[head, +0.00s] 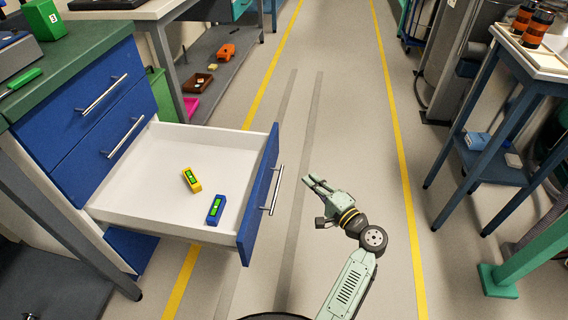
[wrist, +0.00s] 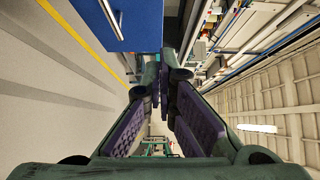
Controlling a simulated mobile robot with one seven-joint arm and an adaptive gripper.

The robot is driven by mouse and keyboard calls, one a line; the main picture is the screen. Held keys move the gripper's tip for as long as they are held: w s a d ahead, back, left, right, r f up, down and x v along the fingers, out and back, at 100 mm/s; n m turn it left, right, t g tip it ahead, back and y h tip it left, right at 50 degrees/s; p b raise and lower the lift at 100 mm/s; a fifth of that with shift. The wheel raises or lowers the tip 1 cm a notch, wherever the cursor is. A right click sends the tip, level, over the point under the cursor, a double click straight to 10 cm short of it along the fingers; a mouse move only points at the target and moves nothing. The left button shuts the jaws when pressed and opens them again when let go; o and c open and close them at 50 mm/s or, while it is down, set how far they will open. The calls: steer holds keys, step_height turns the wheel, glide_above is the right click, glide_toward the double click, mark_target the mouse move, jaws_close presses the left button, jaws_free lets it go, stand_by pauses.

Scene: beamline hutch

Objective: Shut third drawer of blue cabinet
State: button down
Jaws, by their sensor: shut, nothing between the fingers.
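The blue cabinet (head: 100,104) stands at the left in the head view, with a green top. Its two upper drawers are shut. The third drawer (head: 258,200) is pulled far out, with a blue front, a bar handle (head: 273,190) and a white inside. A yellow level (head: 191,180) and a blue level (head: 215,209) lie in it. My gripper (head: 308,181) is to the right of the drawer front, apart from the handle, shut and empty. In the wrist view, the closed fingers (wrist: 160,90) show below a blue drawer front (wrist: 120,22) with a bar handle.
A blue side table (head: 495,112) with orange-and-black bottles stands at the right. A green-footed post (head: 498,280) is at the lower right. A grey shelf (head: 215,75) with small items is behind the cabinet.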

steer(key=b, duration=0.1)
glide_toward(271, 151)
steer(key=w+d, duration=0.1)
steer(key=w, duration=0.2)
steer(key=shift+w+a+r+p, duration=0.1)
steer(key=shift+a+r+p, duration=0.15)
steer(key=shift+a, duration=0.6)
steer(key=shift+w+a+r+p, duration=0.15)
steer(key=shift+a+p, duration=0.1)
steer(key=shift+a, duration=0.65)
